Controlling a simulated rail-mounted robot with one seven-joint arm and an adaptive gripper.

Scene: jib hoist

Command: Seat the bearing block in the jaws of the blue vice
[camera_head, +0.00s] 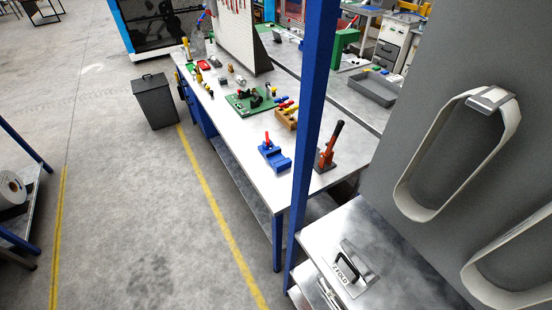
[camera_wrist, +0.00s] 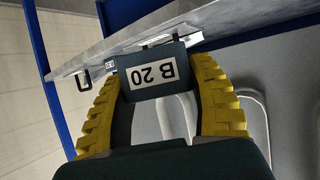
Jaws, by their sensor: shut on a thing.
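The blue vice (camera_head: 275,155) with a red-tipped handle sits on the long grey workbench (camera_head: 237,135), near its front end. My gripper (camera_wrist: 157,72) is not seen in the head view. In the wrist view its two yellow ridged fingers are shut on a dark block (camera_wrist: 154,89) with a white label reading B 20 upside down. I cannot tell for certain whether this is the bearing block. The vice is not recognisable in the wrist view, so the distance to it cannot be told.
An orange-handled tool (camera_head: 328,147) stands right of the vice. A blue post (camera_head: 312,100) rises in front of the bench. A wooden holder (camera_head: 287,118) and green board (camera_head: 250,101) lie farther back. A nearer metal top (camera_head: 325,235) carries a black handle (camera_head: 347,268).

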